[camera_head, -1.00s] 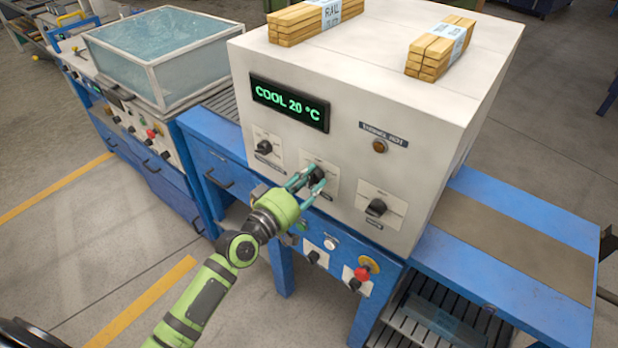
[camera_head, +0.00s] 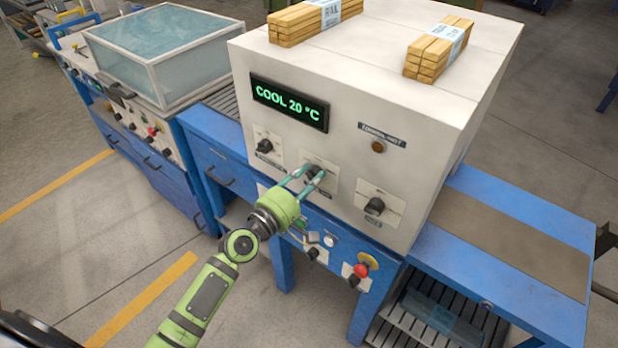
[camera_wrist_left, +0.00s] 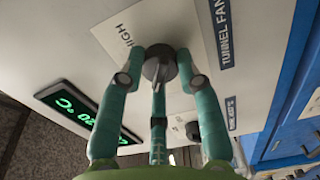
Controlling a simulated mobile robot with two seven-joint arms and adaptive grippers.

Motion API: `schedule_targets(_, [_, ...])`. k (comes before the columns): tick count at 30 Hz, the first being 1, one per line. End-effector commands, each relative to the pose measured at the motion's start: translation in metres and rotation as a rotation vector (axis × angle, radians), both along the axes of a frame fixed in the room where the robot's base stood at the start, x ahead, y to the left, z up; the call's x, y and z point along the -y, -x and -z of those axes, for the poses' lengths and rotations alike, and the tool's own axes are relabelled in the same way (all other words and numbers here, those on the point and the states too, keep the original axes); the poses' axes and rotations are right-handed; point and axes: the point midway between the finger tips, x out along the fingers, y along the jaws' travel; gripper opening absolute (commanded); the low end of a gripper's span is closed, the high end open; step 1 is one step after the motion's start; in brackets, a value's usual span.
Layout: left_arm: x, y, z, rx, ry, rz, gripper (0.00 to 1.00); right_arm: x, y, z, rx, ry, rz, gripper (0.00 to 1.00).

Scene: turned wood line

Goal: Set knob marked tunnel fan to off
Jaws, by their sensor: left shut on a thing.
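The tunnel fan knob (camera_head: 313,171) is the black middle knob of three on the front of the white cabinet (camera_head: 335,218). In the left wrist view the same knob (camera_wrist_left: 158,68) sits on a pale plate, with the label TUNNEL FAN to its right and the word HIGH at its upper left. My left gripper (camera_head: 306,180) has its teal fingers around this knob and is shut on it. The fingers hide part of the knob and plate, and I cannot tell for sure which mark its pointer faces. My right gripper is not in view.
Similar knobs stand to the left (camera_head: 265,146) and right (camera_head: 375,206). A green display (camera_head: 289,103) reads COOL 20 °C. Below are a red button (camera_head: 361,271) and small switches on the blue frame (camera_head: 283,262). Wood bundles (camera_head: 316,18) lie on top of the cabinet.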

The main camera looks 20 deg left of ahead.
Motion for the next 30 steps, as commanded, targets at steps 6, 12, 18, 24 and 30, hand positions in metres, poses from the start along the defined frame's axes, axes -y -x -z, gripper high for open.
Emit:
schedule_targets(6, [-0.0046, -0.0023, -0.0053, -0.012, 0.07, -0.012, 0.02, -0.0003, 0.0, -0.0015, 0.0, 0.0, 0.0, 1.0])
schedule_targets(12, [-0.0047, -0.0023, -0.0047, -0.02, 0.092, -0.012, 0.02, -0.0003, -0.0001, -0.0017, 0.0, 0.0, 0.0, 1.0])
schedule_targets(18, [-0.0047, -0.0022, -0.0043, -0.022, 0.094, -0.012, 0.02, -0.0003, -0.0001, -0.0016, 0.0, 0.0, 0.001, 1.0])
schedule_targets(24, [-0.0046, -0.0021, -0.004, -0.022, 0.093, -0.012, 0.46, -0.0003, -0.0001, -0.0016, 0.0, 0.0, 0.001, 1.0])
schedule_targets(30, [-0.0028, -0.0011, -0.002, -0.027, 0.092, -0.008, 0.58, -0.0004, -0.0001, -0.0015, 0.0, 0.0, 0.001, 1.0])
